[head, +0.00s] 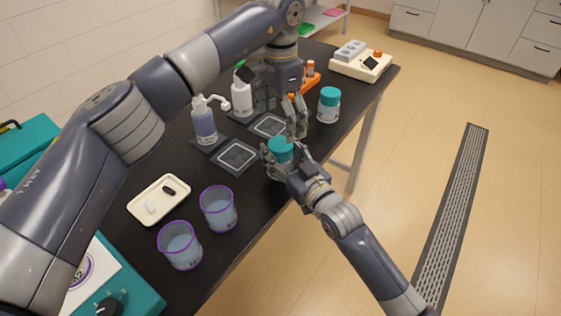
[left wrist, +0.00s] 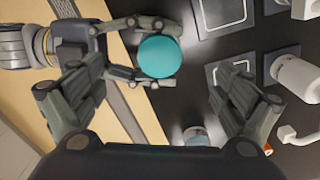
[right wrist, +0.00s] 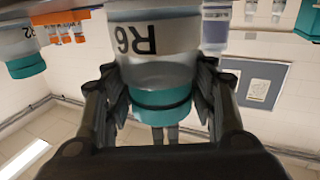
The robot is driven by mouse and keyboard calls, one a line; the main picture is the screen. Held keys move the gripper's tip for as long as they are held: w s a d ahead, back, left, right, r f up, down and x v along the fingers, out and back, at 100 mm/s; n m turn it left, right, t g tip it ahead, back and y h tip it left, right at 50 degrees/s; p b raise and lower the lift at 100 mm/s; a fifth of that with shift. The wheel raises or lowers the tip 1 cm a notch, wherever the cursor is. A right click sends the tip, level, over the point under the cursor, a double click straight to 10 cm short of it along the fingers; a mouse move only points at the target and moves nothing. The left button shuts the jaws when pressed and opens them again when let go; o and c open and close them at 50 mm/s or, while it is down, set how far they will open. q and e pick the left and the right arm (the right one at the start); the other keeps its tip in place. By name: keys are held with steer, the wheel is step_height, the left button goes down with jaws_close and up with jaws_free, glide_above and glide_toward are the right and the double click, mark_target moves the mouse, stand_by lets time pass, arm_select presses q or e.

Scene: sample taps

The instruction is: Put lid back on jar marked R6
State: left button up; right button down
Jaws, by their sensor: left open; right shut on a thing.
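The jar marked R6 (right wrist: 145,38) is in my right gripper (right wrist: 165,88), whose fingers close around its sides. A teal lid (right wrist: 162,103) sits on the jar's mouth and looks straight; I cannot tell if it is tight. The lid shows as a teal disc in the left wrist view (left wrist: 158,57) and between the right fingers in the head view (head: 280,149). My left gripper (head: 294,128) is open and empty, pointing down just above the lid. In the left wrist view its fingers are wide apart, with the lid off toward the top of the picture.
Another teal-lidded jar (head: 329,105) stands behind, near the table's right edge. Two dark pads (head: 237,156) (head: 268,125), a pump bottle (head: 204,122) and a white bottle (head: 242,97) stand left. Purple-rimmed beakers (head: 218,209) (head: 180,246) and a cream tray (head: 143,211) are nearer.

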arm_select(q)
step_height(320, 180, up, 10)
steer(key=shift+r, duration=0.2)
arm_select(e)
steer(key=c, duration=0.6)
jaws_free()
steer(key=v, duration=1.2)
